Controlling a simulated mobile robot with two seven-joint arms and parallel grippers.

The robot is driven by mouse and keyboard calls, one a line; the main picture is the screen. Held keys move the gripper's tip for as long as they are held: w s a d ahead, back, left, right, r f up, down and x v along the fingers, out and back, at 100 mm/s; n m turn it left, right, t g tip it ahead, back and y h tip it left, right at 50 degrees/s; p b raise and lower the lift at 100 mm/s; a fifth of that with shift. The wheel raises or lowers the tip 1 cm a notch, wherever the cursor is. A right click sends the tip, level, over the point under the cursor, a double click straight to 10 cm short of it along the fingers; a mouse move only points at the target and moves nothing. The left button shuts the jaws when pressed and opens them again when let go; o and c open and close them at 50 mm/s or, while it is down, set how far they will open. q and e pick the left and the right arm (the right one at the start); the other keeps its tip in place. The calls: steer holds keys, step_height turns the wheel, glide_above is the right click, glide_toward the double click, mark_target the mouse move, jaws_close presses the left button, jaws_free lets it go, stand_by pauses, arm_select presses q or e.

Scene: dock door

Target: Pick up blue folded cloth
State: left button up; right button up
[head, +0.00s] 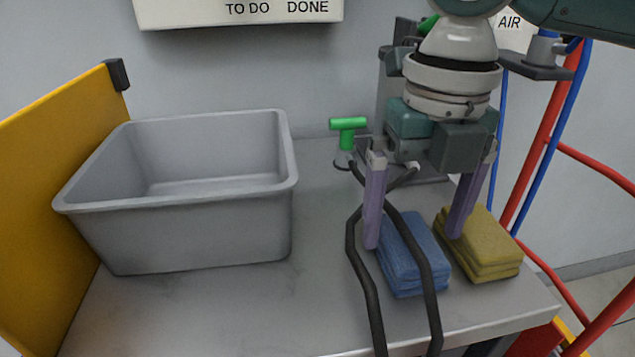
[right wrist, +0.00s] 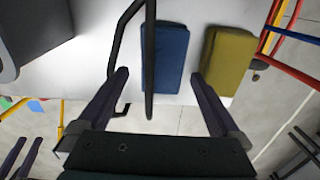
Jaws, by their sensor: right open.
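The blue folded cloth (head: 407,258) lies on the grey worktop, right of centre in the head view. It also shows at the top middle of the right wrist view (right wrist: 172,58). My right gripper (head: 412,240) is open and points down over it. In the head view one finger is at the cloth's left side, the other near the yellow cloth. The fingers hold nothing, and I cannot tell whether they touch either cloth. A pair of separated purple fingers, apparently my left gripper (right wrist: 22,158), shows at the lower left of the right wrist view.
A yellow folded cloth (head: 487,252) lies close on the right. Black tubing (head: 356,262) crosses in front of the blue cloth. A grey bin (head: 180,232) stands left by a yellow panel (head: 45,190). A green-handled item (head: 347,125) stands behind. Worktop before the bin is clear.

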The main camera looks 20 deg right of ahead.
mark_target(412, 243)
step_height(412, 243, down, 4)
steer(key=shift+d+r+b, duration=0.1)
steer(key=shift+d+b, duration=0.05)
steer(key=shift+b, duration=0.25)
steer(key=c, duration=1.3)
steer(key=shift+o, duration=0.2)
steer(key=shift+r, duration=0.1)
step_height(412, 243, up, 20)
steer(key=p, duration=0.5)
